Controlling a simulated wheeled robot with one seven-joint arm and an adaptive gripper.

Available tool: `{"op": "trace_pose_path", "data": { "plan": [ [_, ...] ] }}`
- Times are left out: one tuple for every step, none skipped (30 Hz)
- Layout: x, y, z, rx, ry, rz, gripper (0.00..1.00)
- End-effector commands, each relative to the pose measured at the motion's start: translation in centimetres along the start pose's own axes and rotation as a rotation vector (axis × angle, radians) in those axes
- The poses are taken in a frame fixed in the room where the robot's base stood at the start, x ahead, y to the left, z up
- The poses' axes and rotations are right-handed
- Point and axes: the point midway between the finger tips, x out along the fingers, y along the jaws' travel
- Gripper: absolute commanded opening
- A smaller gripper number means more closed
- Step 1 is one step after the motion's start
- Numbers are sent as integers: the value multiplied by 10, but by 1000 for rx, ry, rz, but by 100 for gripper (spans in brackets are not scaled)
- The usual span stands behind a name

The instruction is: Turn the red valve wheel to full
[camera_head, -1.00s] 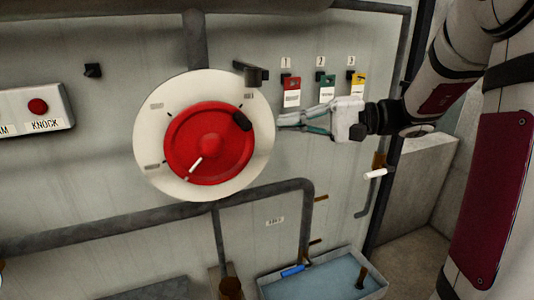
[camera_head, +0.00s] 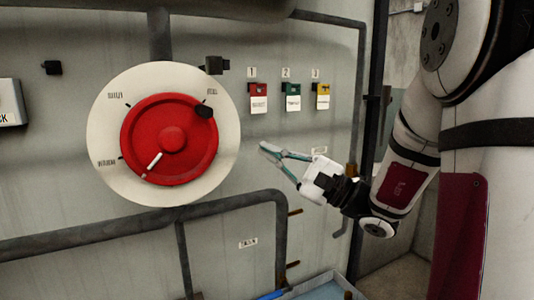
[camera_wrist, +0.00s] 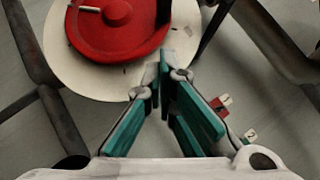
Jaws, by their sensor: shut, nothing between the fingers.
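The red valve wheel (camera_head: 190,163) sits on a round white dial plate (camera_head: 107,132) on the grey wall panel. A white pointer line (camera_head: 154,161) is at the wheel's lower left. The dial's small labels are too blurred to read surely. My gripper (camera_head: 264,149) is shut and empty, right of the dial and apart from the wheel. In the wrist view, the closed fingertips (camera_wrist: 159,75) appear in front of the plate's lower edge, with the red wheel (camera_wrist: 105,42) beyond.
Red (camera_head: 258,105), green (camera_head: 293,103) and yellow (camera_head: 322,101) tags hang right of the dial. A black bracket (camera_head: 213,65) projects above it. A thick grey pipe (camera_head: 240,200) runs below.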

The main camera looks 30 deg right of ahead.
Motion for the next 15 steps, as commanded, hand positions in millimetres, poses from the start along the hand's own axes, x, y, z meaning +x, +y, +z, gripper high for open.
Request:
{"op": "trace_pose_path", "data": {
  "plan": [
    [11, 0, 2, 0, -4, 2, 0],
    [16, 0, 2, 0, -5, 2, 0],
    [25, 0, 2, 0, -5, 3, 0],
    [31, 0, 2, 0, -6, 2, 0],
    [37, 0, 1, 0, -4, 2, 0],
    [44, 0, 2, 0, -5, 2, 0],
    [51, 0, 2, 1, -4, 2, 0],
    [56, 0, 2, 1, -5, 2, 0],
    [64, 0, 1, 0, -3, 2, 0],
    [70, 0, 1, 1, -4, 2, 0],
    [75, 0, 1, 1, -4, 2, 0],
    [80, -1, 6, 0, -4, 2, 0],
    [83, 0, 10, 0, -4, 2, 0],
    [86, 0, 13, 0, -3, 2, 0],
    [89, 0, 16, 0, -2, 2, 0]
  ]
}}
